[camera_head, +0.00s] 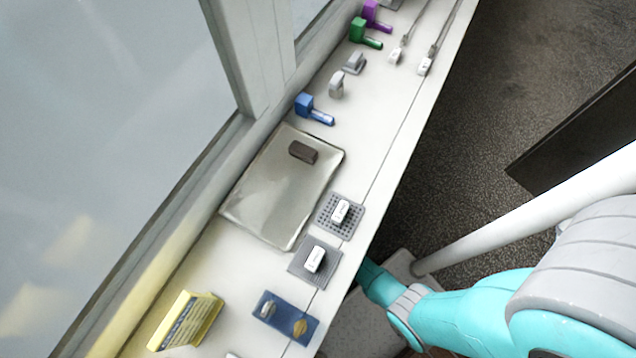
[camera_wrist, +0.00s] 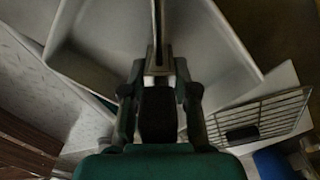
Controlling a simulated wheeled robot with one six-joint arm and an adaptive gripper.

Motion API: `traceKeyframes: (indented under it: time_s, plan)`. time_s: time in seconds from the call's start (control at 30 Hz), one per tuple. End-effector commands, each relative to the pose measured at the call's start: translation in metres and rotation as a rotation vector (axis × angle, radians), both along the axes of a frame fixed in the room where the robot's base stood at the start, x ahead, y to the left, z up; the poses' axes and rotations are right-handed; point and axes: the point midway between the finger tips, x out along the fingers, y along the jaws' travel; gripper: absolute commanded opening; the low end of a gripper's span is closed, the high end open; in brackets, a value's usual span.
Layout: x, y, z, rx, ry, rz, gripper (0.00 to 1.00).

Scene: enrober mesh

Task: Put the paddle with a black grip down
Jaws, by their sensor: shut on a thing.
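In the wrist view my gripper (camera_wrist: 159,92) is shut on the black grip (camera_wrist: 157,118) of the paddle. The paddle's narrow metal part (camera_wrist: 158,35) points away from the gripper, toward the top of the picture. A pale, shallow tray or bin (camera_wrist: 95,50) lies behind the paddle. I cannot tell whether the paddle touches it. In the head view my gripper and the paddle do not show; my arm goes down past the counter's right edge.
A wire rack (camera_wrist: 265,118) with a dark piece on it is at right in the wrist view. In the head view the white counter (camera_head: 375,115) holds a metal tray (camera_head: 265,205) with a brown block (camera_head: 303,152), two grey mats, a blue plate (camera_head: 285,318) and a yellow sign (camera_head: 187,322).

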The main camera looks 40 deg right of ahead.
Motion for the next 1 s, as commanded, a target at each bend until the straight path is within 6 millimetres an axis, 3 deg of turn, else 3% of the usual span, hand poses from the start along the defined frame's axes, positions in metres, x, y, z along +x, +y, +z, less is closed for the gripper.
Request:
traceKeyframes:
  time_s: [0.3, 0.33, 0.43, 0.77, 1.0]
  plan:
    - [0.000, 0.000, -0.002, 0.000, 0.001, 0.000, 0.00]
    - [-0.001, 0.000, -0.003, 0.000, 0.002, 0.000, 0.31]
    - [-0.001, 0.000, -0.002, -0.001, 0.001, 0.000, 0.54]
    - [0.000, 0.000, -0.001, 0.000, 0.001, 0.000, 0.54]
    - [0.000, 0.000, 0.018, 0.000, -0.001, 0.000, 0.54]
